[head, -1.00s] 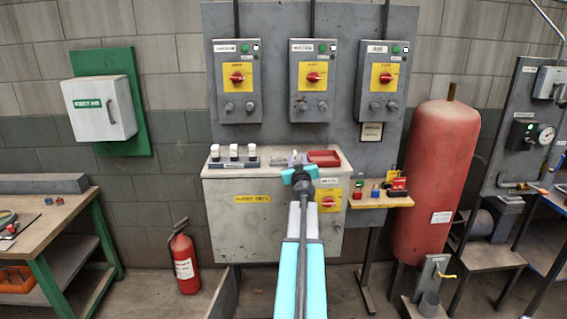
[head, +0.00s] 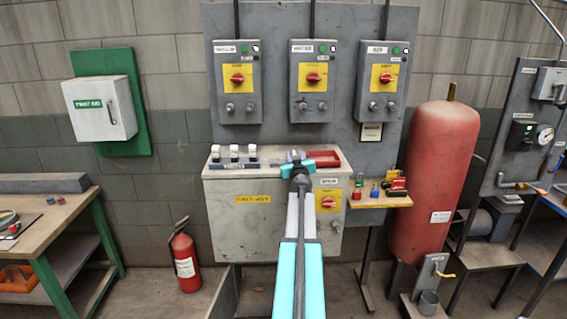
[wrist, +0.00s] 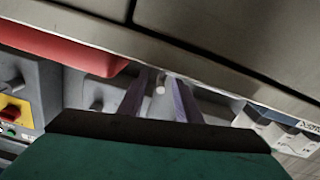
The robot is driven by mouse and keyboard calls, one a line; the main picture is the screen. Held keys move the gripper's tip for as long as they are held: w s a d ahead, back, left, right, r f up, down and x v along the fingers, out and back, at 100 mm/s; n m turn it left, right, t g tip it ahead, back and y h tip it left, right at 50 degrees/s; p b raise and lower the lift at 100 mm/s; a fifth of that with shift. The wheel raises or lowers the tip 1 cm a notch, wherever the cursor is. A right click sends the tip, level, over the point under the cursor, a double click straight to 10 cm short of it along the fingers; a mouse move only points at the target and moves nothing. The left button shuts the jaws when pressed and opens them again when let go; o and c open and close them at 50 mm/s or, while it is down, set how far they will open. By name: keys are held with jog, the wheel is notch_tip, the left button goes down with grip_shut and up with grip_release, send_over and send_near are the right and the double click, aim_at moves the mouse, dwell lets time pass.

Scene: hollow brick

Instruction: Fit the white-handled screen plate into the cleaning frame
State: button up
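I cannot pick out a screen plate or a cleaning frame for certain. Several white-topped pieces (head: 234,151) stand upright in a dark labelled rack (head: 236,165) on the left of the grey cabinet top; the same pieces show at the right of the wrist view (wrist: 275,128). My gripper (head: 296,155) is over the middle of the cabinet top, right of the rack and beside the red tray. In the wrist view, its two fingers (wrist: 160,95) are apart. A small pale round spot shows between them; I cannot tell what it belongs to. My wrist hides part of the cabinet top.
The red tray (head: 324,159) lies on the cabinet top (head: 270,172), close to my gripper's right. Switch boxes (head: 311,82) hang on the panel behind. A wooden shelf (head: 375,202) with small coloured items and a red tank (head: 435,180) stand to the right.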

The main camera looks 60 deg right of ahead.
dwell(0.4)
grip_shut()
jog(key=shift+r, duration=0.1)
jog(key=shift+r+p, duration=2.7)
jog(key=shift+r, duration=2.2)
